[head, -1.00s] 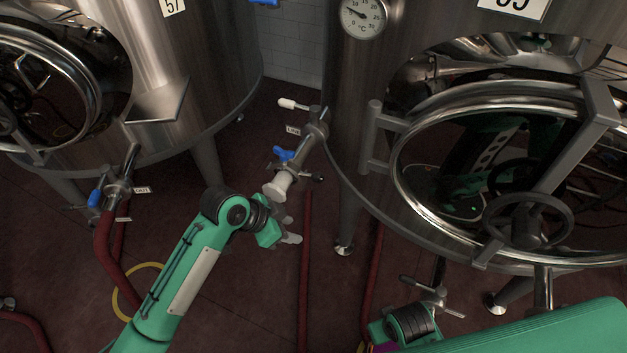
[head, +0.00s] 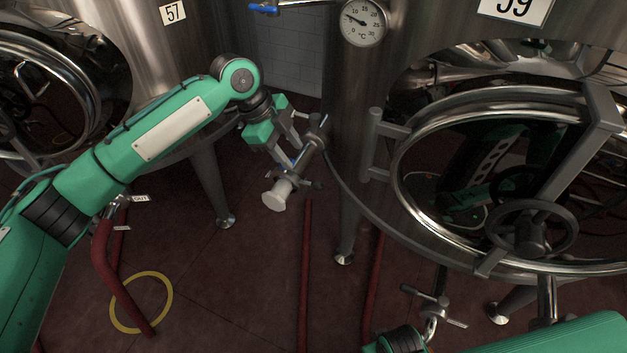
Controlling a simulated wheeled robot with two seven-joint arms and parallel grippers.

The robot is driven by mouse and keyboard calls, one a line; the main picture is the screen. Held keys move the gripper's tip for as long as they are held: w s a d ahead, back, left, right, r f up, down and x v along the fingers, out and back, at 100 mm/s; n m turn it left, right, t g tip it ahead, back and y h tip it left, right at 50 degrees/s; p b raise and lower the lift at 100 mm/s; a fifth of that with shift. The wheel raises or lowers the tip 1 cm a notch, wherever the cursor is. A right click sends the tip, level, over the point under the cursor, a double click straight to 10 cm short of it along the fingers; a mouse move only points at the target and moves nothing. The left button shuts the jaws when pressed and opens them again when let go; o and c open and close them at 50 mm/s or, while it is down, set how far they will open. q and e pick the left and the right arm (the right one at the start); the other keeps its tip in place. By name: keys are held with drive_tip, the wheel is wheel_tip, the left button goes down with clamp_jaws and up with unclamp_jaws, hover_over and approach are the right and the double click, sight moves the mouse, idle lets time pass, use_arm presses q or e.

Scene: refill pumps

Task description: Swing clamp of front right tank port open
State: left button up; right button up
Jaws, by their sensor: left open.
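A metal port pipe (head: 308,150) juts from the left side of the tank marked 59 (head: 350,110). It ends in a white cap (head: 277,195); small metal handles stick out behind the cap, but which one is the clamp is hard to tell. The blue valve handle on this pipe is mostly hidden by my left gripper (head: 294,148). That gripper is open, its fingers at the pipe's upper left side; contact cannot be told. Another metal fitting with a bar handle (head: 432,300) sits low under the tank's front. My right gripper is out of view below the frame.
A round manway door with a handwheel (head: 530,228) fills the right side. Red hoses (head: 305,270) run across the floor. Tank 57 (head: 215,60) stands at the left, with a hose on its port. A yellow ring (head: 168,300) lies on the floor.

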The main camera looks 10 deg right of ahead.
sight(315, 182)
use_arm(q)
drive_tip(key=x, duration=1.2)
drive_tip(key=shift+w+f, duration=0.25)
drive_tip(key=shift+w, duration=0.05)
clamp_jaws()
